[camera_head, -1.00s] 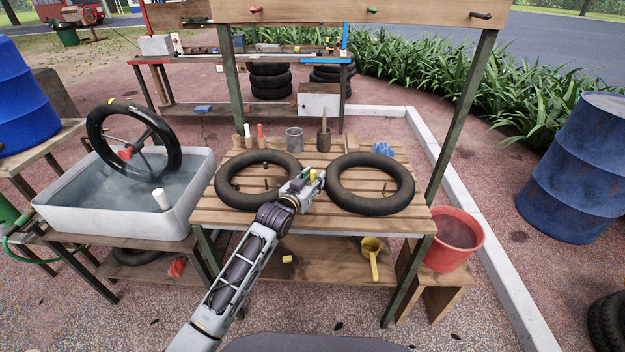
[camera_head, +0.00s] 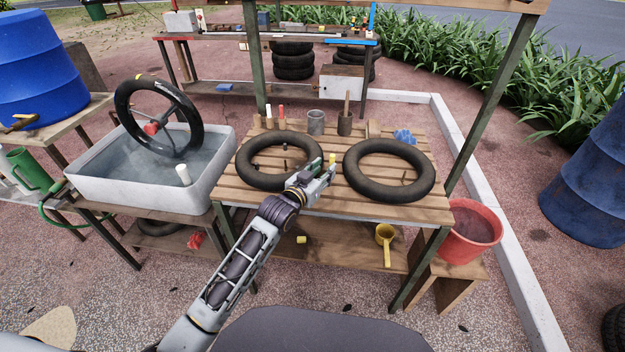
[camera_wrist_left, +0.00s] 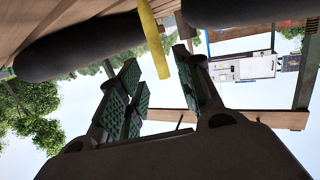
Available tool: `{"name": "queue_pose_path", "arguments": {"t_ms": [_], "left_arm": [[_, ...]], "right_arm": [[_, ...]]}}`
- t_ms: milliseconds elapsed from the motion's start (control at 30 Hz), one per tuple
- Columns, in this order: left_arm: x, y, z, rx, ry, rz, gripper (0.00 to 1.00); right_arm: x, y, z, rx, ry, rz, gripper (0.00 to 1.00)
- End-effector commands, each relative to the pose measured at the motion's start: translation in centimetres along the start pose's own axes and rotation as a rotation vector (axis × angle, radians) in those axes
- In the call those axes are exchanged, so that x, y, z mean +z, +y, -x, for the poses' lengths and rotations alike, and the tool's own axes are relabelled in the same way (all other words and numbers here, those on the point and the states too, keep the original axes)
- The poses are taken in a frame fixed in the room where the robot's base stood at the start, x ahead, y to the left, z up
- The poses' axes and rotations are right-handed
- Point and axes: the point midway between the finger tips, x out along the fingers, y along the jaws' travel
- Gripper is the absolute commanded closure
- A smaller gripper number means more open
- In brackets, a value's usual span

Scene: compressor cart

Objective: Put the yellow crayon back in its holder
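The yellow crayon (camera_head: 333,159) shows upright between the two black tire rings on the slatted table. In the left wrist view the yellow crayon (camera_wrist_left: 154,40) runs in from the top edge, and its one end lies between the fingertips with a gap on each side. The crayon's base is hidden. A white crayon (camera_head: 269,117) and a red crayon (camera_head: 281,112) stand at the table's back left. My right gripper is not in view.
The left tire ring (camera_head: 250,176) and right tire ring (camera_head: 428,176) flank the gripper. A grey cup (camera_head: 316,122), a brown pot (camera_head: 345,126) and a blue item (camera_head: 404,136) stand behind. A water basin (camera_head: 105,192) is at left, a red bucket (camera_head: 470,250) at right.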

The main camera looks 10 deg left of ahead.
Motion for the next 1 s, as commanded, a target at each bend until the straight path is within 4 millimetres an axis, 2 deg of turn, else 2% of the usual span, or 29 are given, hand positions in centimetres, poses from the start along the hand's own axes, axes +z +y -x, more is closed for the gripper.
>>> {"name": "queue_pose_path", "arguments": {"t_ms": [167, 533, 1000], "left_arm": [[0.1, -0.1, 1.9, -0.001, -0.001, 0.0, 0.65], [0.0, 0.0, 5.1, 0.0, -0.001, 0.0, 0.65], [0.0, 0.0, 5.9, 0.0, 0.0, 0.0, 0.65]], "right_arm": [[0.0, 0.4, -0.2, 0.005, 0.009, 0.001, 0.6], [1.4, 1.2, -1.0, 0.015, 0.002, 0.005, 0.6], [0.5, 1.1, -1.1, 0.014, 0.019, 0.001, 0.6]]}}
